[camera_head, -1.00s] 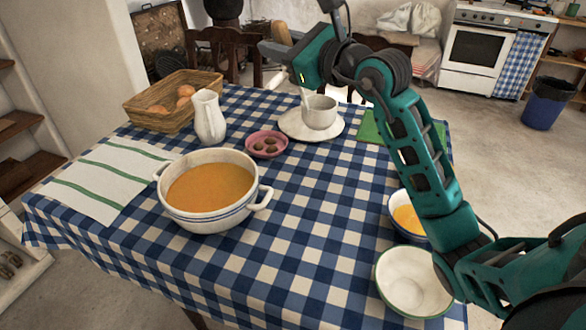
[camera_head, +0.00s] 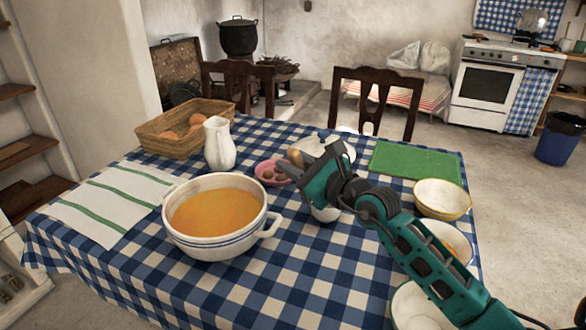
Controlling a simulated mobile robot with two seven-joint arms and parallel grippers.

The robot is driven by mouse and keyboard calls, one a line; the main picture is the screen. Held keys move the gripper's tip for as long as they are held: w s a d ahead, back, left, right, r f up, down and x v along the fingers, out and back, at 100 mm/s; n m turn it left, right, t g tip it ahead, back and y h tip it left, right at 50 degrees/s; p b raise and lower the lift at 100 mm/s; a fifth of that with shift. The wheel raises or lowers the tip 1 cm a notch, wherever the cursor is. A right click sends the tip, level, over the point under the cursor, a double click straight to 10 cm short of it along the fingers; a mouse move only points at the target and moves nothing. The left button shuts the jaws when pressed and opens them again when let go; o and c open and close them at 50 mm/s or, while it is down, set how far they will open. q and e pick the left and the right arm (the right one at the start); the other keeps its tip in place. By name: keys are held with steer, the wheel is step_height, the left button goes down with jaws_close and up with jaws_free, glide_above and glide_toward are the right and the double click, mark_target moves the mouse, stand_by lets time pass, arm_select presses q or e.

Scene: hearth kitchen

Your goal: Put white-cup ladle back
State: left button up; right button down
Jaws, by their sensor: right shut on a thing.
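My right gripper (camera_head: 318,162) is shut on the ladle's handle; its wooden end (camera_head: 295,157) shows beside the jaws. The ladle's white cup (camera_head: 325,213) shows in part below my arm, over the checked cloth, right of the soup pot (camera_head: 217,217). I cannot tell whether the cup touches the cloth. My gripper and arm hide most of the ladle. A white plate (camera_head: 307,145) lies behind the gripper and is partly hidden. My left gripper is not in view.
A pink dish (camera_head: 272,173), a white jug (camera_head: 220,145) and an egg basket (camera_head: 165,137) stand behind the pot. A green board (camera_head: 415,161) lies at the back right. Several bowls, one yellow-rimmed (camera_head: 442,198), line the right edge. The cloth's front middle is clear.

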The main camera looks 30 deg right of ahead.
steer(key=shift+f, duration=0.35)
steer(key=c, duration=0.9)
jaws_free()
steer(key=shift+c, duration=0.2)
arm_select(q)
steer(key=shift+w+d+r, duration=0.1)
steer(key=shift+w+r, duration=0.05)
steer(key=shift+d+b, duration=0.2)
steer(key=shift+b, duration=0.1)
arm_select(e)
steer(key=v, duration=1.2)
steer(key=shift+r, duration=0.25)
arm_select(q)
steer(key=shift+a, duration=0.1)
